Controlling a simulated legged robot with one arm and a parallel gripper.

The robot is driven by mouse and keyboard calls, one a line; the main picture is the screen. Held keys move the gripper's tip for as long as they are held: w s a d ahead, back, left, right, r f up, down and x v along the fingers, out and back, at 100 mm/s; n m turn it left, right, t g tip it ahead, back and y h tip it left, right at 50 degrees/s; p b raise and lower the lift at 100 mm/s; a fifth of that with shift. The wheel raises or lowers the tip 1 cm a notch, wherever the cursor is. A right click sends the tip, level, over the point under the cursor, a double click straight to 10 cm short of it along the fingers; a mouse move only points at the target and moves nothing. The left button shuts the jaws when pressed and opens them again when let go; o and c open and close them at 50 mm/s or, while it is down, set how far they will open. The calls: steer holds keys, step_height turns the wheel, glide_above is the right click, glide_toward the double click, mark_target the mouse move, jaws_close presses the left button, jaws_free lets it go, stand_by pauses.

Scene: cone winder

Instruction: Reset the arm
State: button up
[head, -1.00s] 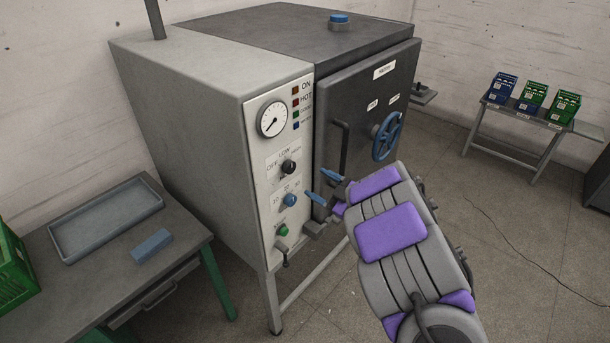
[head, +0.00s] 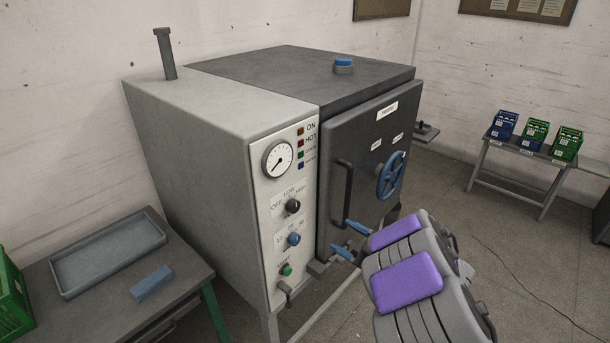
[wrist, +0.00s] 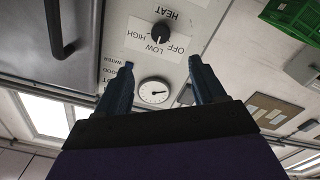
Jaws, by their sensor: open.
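My gripper (head: 352,238) is in front of the machine's control panel, with blue fingers apart and nothing between them. In the wrist view my gripper (wrist: 160,88) shows two spread fingers, with the round gauge (wrist: 153,92) seen between them and the black heat knob (wrist: 161,32) beyond. The wrist picture is upside down. My purple-and-grey arm comes in from the lower right of the head view. The grey machine (head: 190,135) has a dark door with a blue handwheel (head: 391,176) and a vertical handle (head: 342,208). The door looks shut.
A table at left holds a grey tray (head: 108,254), a blue block (head: 151,283) and a green crate (head: 12,300). A bench at right holds blue and green crates (head: 534,134). Floor between machine and bench is otherwise clear.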

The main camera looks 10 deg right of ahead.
steer(key=d+r+m+g+h, duration=0.2)
steer(key=d+r+m+h, duration=0.5)
steer(key=d+h, duration=0.6)
steer(key=s+a+m+g+h+b, duration=0.15)
steer(key=s+m+g+h, duration=0.3)
steer(key=s, duration=0.45)
steer(key=s+a+f+g+y, duration=0.1)
steer(key=s+a+g+y, duration=0.1)
steer(key=s+a, duration=0.5)
steer(key=s+a+f+m+g+y, duration=0.1)
steer(key=s+a+g, duration=0.3)
steer(key=s, duration=0.9)
steer(key=s+a+f+g+y, duration=0.1)
steer(key=s+a+g+y, duration=0.3)
steer(key=s+a, duration=0.6)
steer(key=shift+s+a+f+m+b, duration=0.15)
steer(key=shift+a+f+m+b, duration=0.05)
steer(key=shift+a+m+b, duration=0.2)
steer(key=shift+c, duration=0.4)
